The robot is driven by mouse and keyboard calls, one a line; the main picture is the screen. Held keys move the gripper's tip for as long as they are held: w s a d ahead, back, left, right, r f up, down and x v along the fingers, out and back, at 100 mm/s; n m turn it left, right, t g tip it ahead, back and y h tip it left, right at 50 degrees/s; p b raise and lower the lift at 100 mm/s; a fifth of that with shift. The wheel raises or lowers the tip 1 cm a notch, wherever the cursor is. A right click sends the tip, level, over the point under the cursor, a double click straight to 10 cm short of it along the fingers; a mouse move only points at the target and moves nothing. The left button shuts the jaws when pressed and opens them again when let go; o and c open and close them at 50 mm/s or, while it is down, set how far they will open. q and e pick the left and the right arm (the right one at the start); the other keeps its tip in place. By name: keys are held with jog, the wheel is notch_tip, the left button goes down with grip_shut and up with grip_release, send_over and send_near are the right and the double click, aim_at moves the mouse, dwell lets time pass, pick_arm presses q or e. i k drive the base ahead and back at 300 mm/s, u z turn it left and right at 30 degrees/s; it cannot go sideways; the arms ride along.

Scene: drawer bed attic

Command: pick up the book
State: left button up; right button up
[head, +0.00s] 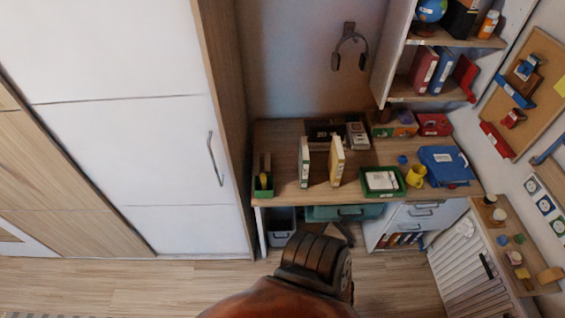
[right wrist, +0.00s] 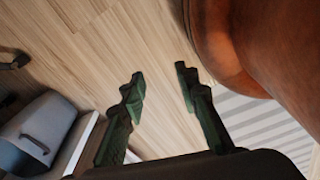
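Two books stand upright on the wooden desk (head: 285,185) in the head view. One is a pale book with a green edge (head: 304,162), and the other is a yellow book (head: 337,160) just to its right. Which one the task means cannot be told. My right gripper (right wrist: 158,82) shows in the right wrist view with its two green-padded fingers apart. It is open and empty, with wooden floor beyond it and no book near it. My left gripper is not in either view.
A green tray (head: 400,190), a yellow mug (head: 416,176) and a blue binder (head: 446,165) are on the desk's right side. A green box (head: 262,182) is at its left. A tall white wardrobe (head: 130,130) fills the left.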

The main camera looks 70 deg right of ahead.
aim_at(304, 161)
jog(key=i, duration=1.1)
jog(key=z, duration=1.65)
